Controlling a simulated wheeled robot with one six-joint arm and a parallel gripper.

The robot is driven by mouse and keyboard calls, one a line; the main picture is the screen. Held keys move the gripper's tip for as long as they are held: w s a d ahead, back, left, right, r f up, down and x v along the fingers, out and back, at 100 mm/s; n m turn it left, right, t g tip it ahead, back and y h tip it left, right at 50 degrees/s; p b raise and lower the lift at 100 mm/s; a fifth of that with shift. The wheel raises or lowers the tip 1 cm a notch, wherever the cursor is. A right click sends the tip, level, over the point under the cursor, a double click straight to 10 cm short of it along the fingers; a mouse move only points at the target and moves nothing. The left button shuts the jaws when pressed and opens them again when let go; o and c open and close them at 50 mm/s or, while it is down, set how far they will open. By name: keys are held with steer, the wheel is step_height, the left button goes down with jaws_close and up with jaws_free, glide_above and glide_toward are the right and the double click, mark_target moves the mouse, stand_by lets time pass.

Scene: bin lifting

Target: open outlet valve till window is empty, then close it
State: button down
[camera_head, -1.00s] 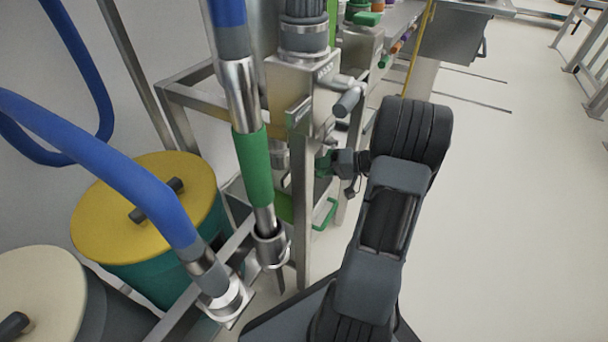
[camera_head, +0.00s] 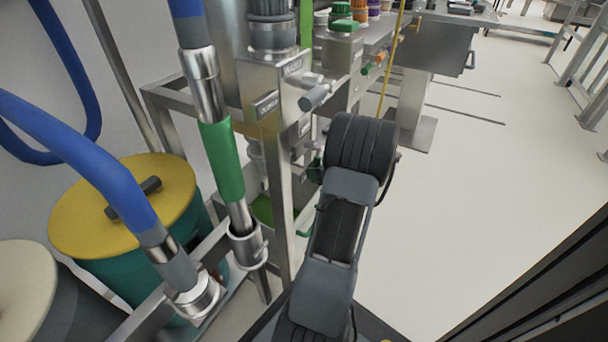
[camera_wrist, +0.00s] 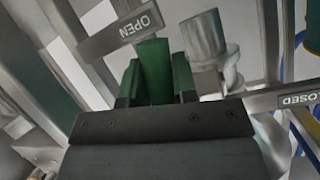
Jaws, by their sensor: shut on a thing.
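In the wrist view, my gripper (camera_wrist: 157,95) is shut on a green valve handle (camera_wrist: 155,65), which stands up between the fingers. An OPEN plate (camera_wrist: 122,32) is close beside the handle on the left. A CLOSED plate (camera_wrist: 290,98) is farther off at the right. A silver cylindrical fitting (camera_wrist: 203,35) is behind and right of the handle. In the head view, my arm hides most of the gripper and handle beside the steel frame. I cannot make out the window or its contents.
A steel stand (camera_head: 280,205) is just left of my arm. Blue hoses (camera_head: 85,150) and a hose with a green sleeve (camera_head: 222,160) hang in front. A yellow-lidded drum (camera_head: 115,190) stands at left. The floor (camera_head: 470,190) on the right is clear.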

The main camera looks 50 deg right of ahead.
steer(key=shift+w+d+f+n+h, duration=0.1)
steer(key=shift+d+n+h, duration=0.6)
steer(key=shift+d+n, duration=0.35)
steer(key=shift+d+t, duration=0.2)
steer(key=shift+t, duration=0.1)
steer(key=c, duration=0.9)
jaws_free()
steer(key=shift+c, duration=0.2)
steer(key=shift+a, duration=0.15)
steer(key=p+v, duration=0.3)
steer(key=v, duration=1)
steer(key=shift+s+r+p, duration=0.2)
steer(key=shift+s+p, duration=0.1)
steer(key=shift+p, duration=0.1)
